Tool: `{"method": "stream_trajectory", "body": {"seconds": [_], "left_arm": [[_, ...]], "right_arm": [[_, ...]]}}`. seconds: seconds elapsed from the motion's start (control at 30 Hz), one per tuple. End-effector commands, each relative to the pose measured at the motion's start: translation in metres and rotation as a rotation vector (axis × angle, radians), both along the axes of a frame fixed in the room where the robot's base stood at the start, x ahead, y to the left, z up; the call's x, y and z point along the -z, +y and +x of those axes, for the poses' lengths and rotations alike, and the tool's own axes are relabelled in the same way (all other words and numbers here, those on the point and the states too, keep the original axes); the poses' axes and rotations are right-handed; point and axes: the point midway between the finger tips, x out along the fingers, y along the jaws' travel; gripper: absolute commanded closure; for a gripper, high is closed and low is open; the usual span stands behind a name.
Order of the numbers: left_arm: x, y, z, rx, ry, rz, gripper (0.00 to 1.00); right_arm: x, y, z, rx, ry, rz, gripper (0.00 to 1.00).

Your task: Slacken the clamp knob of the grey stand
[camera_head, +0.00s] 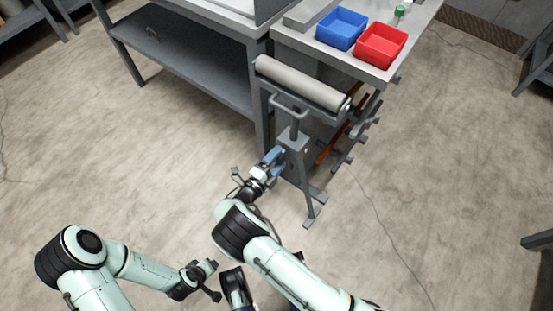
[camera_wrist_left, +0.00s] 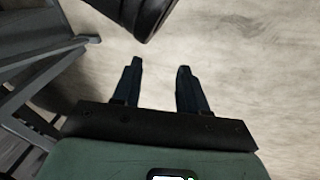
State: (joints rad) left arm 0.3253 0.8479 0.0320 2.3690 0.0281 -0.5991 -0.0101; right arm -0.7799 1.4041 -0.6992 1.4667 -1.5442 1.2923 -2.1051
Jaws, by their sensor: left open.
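The grey stand (camera_head: 293,138) is upright in the head view, with a light grey roller (camera_head: 303,83) across its top and splayed feet on the floor. My right gripper (camera_head: 276,157) is at the left side of the stand's post, at the collar below the handle. Its bluish fingers point at the post. The clamp knob cannot be made out; the fingers cover that spot, and whether they close on anything is unclear. My left gripper (camera_wrist_left: 157,82) is open and empty in the left wrist view, well away from the stand.
A grey table (camera_head: 408,35) behind the stand carries a blue bin (camera_head: 342,28), a red bin (camera_head: 381,46) and a small green-topped item (camera_head: 400,11). A grey bench with a lower shelf (camera_head: 190,55) stands at the left. A thin cable lies at the right.

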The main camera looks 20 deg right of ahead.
Motion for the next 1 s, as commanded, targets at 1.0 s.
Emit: {"method": "stream_trajectory", "body": {"seconds": [1.0], "left_arm": [[-0.017, -0.011, -0.015, 0.021, 0.035, -0.025, 0.57]], "right_arm": [[-0.001, 0.104, -0.080, -0.001, -0.001, 0.000, 0.25]]}}
